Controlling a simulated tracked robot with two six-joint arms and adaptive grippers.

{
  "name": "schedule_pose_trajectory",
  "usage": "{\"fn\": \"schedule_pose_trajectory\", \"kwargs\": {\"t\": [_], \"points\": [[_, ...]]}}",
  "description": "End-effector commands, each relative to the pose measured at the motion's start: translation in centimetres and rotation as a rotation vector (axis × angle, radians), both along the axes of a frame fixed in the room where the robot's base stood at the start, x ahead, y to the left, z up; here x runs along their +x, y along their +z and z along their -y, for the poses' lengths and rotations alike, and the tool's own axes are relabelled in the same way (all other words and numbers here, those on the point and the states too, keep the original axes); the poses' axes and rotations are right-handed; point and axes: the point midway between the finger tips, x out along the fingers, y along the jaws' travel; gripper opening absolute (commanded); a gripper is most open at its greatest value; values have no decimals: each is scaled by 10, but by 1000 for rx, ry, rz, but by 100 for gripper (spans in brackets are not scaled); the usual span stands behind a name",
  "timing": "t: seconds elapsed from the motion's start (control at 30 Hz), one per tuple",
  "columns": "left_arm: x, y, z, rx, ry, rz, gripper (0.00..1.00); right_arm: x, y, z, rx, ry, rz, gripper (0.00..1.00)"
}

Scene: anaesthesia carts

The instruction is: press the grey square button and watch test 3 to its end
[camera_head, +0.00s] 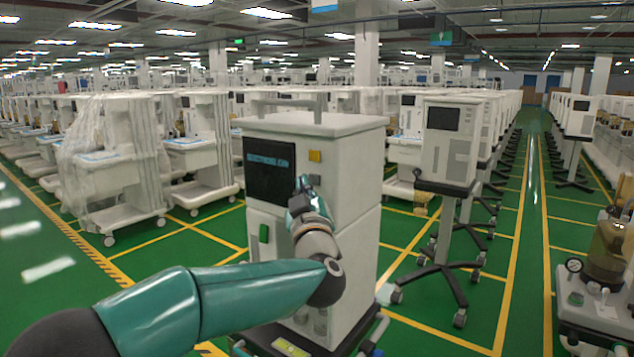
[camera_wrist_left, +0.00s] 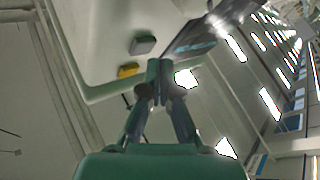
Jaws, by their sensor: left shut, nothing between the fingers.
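The white cart (camera_head: 355,165) stands in front of me, with a dark screen (camera_head: 268,172) on its front. The screen shows one line of blue text, too small to read surely. A yellow-orange square button (camera_head: 315,156) is right of the screen. The grey square button (camera_head: 314,180) is just below it, and it also shows in the left wrist view (camera_wrist_left: 143,45) beside the yellow one (camera_wrist_left: 128,70). My left gripper (camera_head: 302,184) is shut and empty, its fingertips (camera_wrist_left: 160,66) close to the grey button. I cannot tell whether they touch it.
A monitor on a wheeled stand (camera_head: 447,150) is to the right, and a wrapped cart (camera_head: 110,150) to the left. Green floor lies between them.

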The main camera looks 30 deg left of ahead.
Motion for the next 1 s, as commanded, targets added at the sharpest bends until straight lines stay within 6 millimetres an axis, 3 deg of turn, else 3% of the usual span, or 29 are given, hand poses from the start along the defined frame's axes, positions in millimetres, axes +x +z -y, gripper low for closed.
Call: {"fn": "schedule_pose_trajectory", "kwargs": {"t": [1.0], "points": [[8, 1, 0, 0, 1, 0, 0, 0, 3, 0, 0, 0, 0, 60]]}}
